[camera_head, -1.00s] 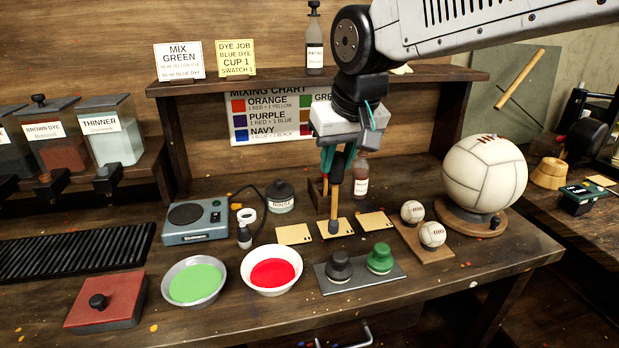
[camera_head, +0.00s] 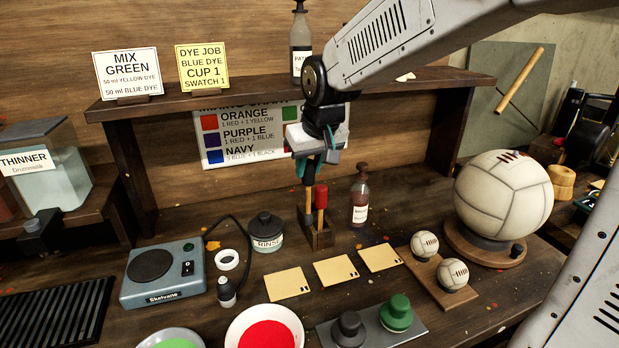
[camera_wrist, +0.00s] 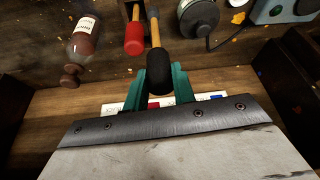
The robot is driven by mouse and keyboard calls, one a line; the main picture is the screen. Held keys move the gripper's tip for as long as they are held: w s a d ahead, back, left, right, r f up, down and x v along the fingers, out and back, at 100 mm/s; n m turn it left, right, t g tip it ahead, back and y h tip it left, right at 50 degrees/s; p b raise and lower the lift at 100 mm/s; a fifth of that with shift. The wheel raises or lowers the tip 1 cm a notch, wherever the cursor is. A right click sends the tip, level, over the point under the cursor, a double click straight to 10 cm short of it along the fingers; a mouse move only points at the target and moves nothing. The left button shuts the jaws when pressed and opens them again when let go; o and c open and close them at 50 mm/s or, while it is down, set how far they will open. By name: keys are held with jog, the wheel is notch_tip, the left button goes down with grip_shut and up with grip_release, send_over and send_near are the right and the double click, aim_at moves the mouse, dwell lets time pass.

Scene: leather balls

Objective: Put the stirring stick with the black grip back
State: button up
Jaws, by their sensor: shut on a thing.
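The stirring stick with the black grip (camera_wrist: 161,66) is pinched at its grip between my gripper's (camera_wrist: 160,78) green fingers. In the head view my gripper (camera_head: 309,176) points down above the wooden holder (camera_head: 321,237) at the back of the bench. The stick's pale shaft (camera_head: 308,198) hangs upright over the holder's left part. I cannot tell whether its lower end is inside the slot. A stick with a red grip (camera_head: 321,196) stands in the holder just to the right; it also shows in the wrist view (camera_wrist: 134,38). My fingers hide most of the black grip in the head view.
A brown bottle (camera_head: 359,200) stands right of the holder, and the rinse jar (camera_head: 267,237) stands left. Swatch cards (camera_head: 336,270) lie in front. The shelf (camera_head: 240,90) with a bottle (camera_head: 300,45) runs behind and above. A large ball (camera_head: 503,195) sits at the right.

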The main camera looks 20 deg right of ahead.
jog(key=w+d, duration=0.3)
jog(key=w, duration=0.5)
notch_tip(320, 180, down, 7)
jog(key=shift+w, duration=0.15)
jog(key=shift+d, duration=0.1)
jog(key=shift+f, duration=0.15)
jog(key=o, duration=1)
